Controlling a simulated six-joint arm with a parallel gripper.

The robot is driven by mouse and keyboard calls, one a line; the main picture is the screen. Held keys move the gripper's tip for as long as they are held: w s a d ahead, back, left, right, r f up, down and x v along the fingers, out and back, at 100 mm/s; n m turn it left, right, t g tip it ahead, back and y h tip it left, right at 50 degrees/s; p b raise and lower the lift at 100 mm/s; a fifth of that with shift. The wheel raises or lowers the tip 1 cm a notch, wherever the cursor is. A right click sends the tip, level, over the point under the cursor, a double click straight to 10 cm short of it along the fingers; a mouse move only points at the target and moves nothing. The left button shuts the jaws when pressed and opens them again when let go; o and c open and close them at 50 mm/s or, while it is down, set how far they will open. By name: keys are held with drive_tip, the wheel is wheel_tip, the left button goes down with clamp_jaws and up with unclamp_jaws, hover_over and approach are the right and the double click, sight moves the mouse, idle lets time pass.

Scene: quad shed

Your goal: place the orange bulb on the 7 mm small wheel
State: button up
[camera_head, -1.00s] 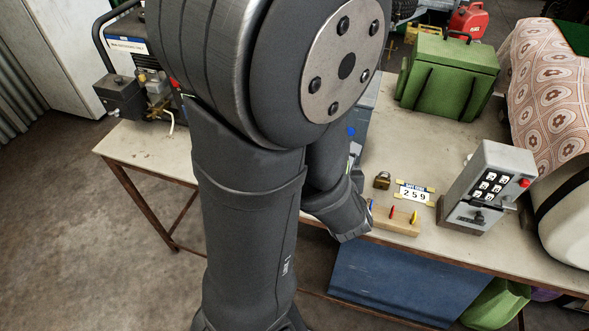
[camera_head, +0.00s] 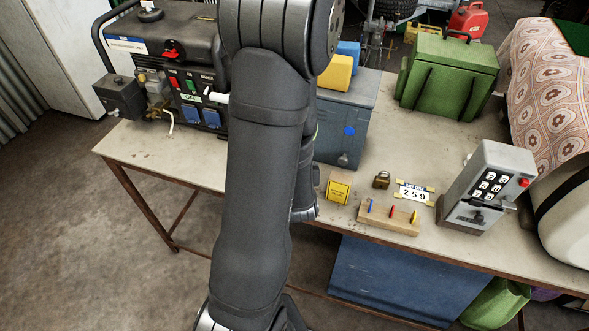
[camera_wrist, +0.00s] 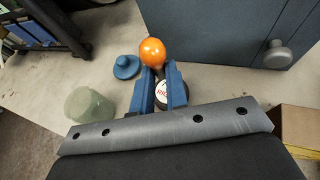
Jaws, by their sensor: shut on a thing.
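The orange bulb (camera_wrist: 152,50) shows in the wrist view at the tips of my gripper (camera_wrist: 160,73). The two blue fingers are closed on its lower end, with the round part standing out beyond them. Between and below the fingers is a round dark thing with a white and red label (camera_wrist: 163,92), partly hidden by them. A blue disc with a raised knob (camera_wrist: 125,68) lies left of the bulb. I cannot tell which thing is the 7 mm small wheel. In the head view my arm hides the gripper and the bulb.
A blue-grey box (camera_head: 345,125) stands behind. A generator (camera_head: 185,70) is at the left of the bench. A yellow-labelled box (camera_head: 339,190), padlock (camera_head: 382,180), peg block (camera_head: 390,222) and keypad unit (camera_head: 487,185) stand at right.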

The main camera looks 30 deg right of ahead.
drive_tip(key=shift+f, duration=1.9)
clamp_jaws()
drive_tip(key=shift+f, duration=0.1)
drive_tip(key=shift+f, duration=0.15)
drive_tip(key=o, duration=0.8)
unclamp_jaws()
drive_tip(key=shift+r, duration=0.2)
drive_tip(key=shift+s+a+r, duration=0.1)
drive_tip(key=shift+s+r, duration=0.1)
drive_tip(key=shift+s, duration=0.15)
drive_tip(key=v, duration=1.1)
drive_tip(key=shift+s+a+r, duration=0.1)
drive_tip(key=shift+r, duration=0.05)
